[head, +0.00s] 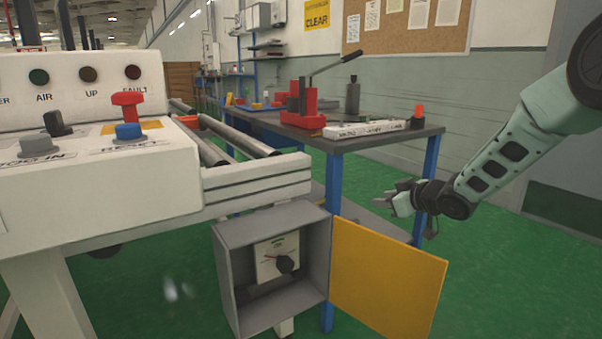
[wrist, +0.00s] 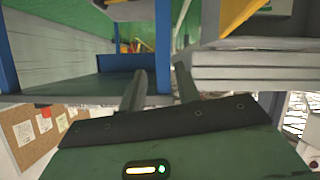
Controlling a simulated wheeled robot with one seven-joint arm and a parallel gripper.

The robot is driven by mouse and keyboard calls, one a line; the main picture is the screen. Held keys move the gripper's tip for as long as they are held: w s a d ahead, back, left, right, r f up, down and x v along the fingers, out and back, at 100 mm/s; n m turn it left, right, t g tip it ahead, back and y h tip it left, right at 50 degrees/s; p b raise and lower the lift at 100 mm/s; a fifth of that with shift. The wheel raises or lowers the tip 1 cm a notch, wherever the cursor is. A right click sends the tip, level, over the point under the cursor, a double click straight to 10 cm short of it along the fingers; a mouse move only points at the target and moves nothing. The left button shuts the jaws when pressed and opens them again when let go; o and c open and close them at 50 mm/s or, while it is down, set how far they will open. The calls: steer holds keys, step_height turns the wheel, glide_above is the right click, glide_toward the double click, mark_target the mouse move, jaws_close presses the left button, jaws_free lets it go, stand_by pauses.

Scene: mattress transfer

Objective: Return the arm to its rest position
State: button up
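My arm reaches in from the right in the head view, bent down and to the left. My gripper (head: 381,198) hangs in front of the blue-legged workbench, above and behind the open yellow door. It is empty, and its two fingers stand apart in the wrist view (wrist: 161,88). It touches nothing that I can see.
A grey box with a dial (head: 276,260) hangs under the conveyor end (head: 258,182), its yellow door (head: 386,282) swung open. The workbench (head: 385,140) carries a red press (head: 309,105). A control panel (head: 90,165) stands at left. Green floor (head: 505,270) is clear at right.

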steer(key=s+a+r+m+g+h, duration=0.1)
steer(key=s+a+g+h, duration=0.1)
steer(key=s+a, duration=0.7)
steer(key=s+d+f+g+h, duration=0.15)
steer(key=s+g+h, duration=0.5)
steer(key=s, duration=3.25)
step_height(320, 180, up, 33)
steer(key=g+y+p, duration=0.2)
steer(key=g+p, duration=0.1)
steer(key=p, duration=3)
steer(key=shift+a+f, duration=0.2)
steer(key=shift+a, duration=0.05)
steer(key=shift+y, duration=0.25)
